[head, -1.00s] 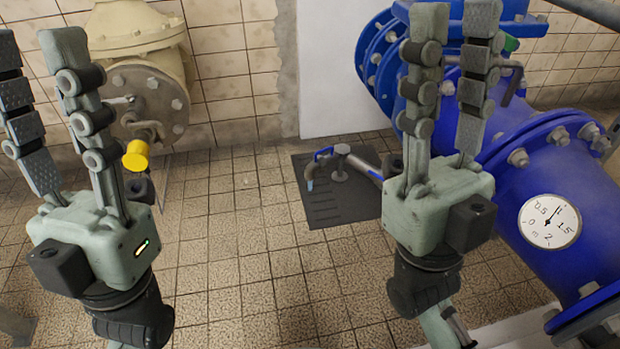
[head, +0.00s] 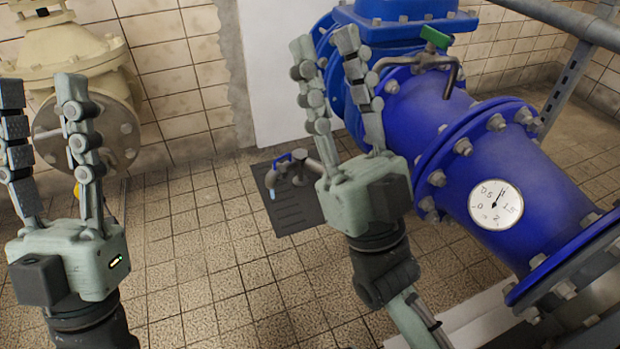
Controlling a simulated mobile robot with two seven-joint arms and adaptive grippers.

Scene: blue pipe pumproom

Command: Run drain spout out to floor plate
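A small grey tap (head: 299,180) with a blue lever sits over the dark ribbed floor plate (head: 292,216); its outlet, with a pale blue tip, hangs over the plate's left part. Another tap (head: 427,60), with a green handle and a down-bent grey spout (head: 453,80), is on top of the blue pipe. Which is the drain spout I cannot tell. My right gripper (head: 324,42) is raised, open and empty, left of the green-handled tap; it hides part of the floor tap's pipe. My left gripper (head: 40,90) is open and empty at the far left.
A large blue pipe (head: 530,165) with bolted flanges and a round gauge (head: 496,204) fills the right. A cream flanged valve (head: 72,70) stands behind my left gripper. A grey rail (head: 560,22) crosses the upper right. The tiled floor (head: 210,255) between my grippers is clear.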

